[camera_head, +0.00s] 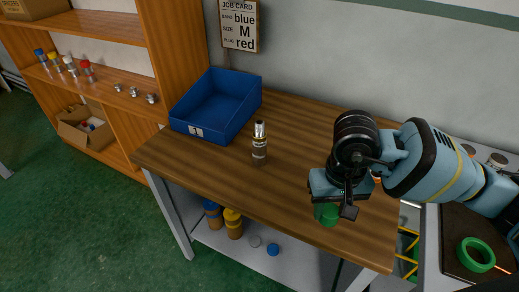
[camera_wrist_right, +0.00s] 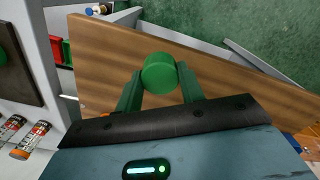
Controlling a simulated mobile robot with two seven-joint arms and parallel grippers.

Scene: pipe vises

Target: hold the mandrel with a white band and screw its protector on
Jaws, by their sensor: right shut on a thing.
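A short upright mandrel (camera_head: 260,143) stands on the wooden bench in the head view, in front of the blue bin. It has a bright silver-white upper part and a dark grey body with markings; its band is too small to make out surely. My right gripper (camera_head: 330,206) is above the right part of the bench, to the right of the mandrel and apart from it. It is shut on a round green cap (camera_wrist_right: 159,73), which also shows below the gripper in the head view (camera_head: 328,215). Whether this cap is the protector cannot be told. My left gripper is not in view.
A blue bin (camera_head: 217,105) stands at the bench's back left. A job card (camera_head: 239,25) hangs on the wall. Shelves (camera_head: 85,70) at left hold small coloured-top items. A green ring (camera_head: 475,255) lies on a dark mat at right. The bench's front middle is clear.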

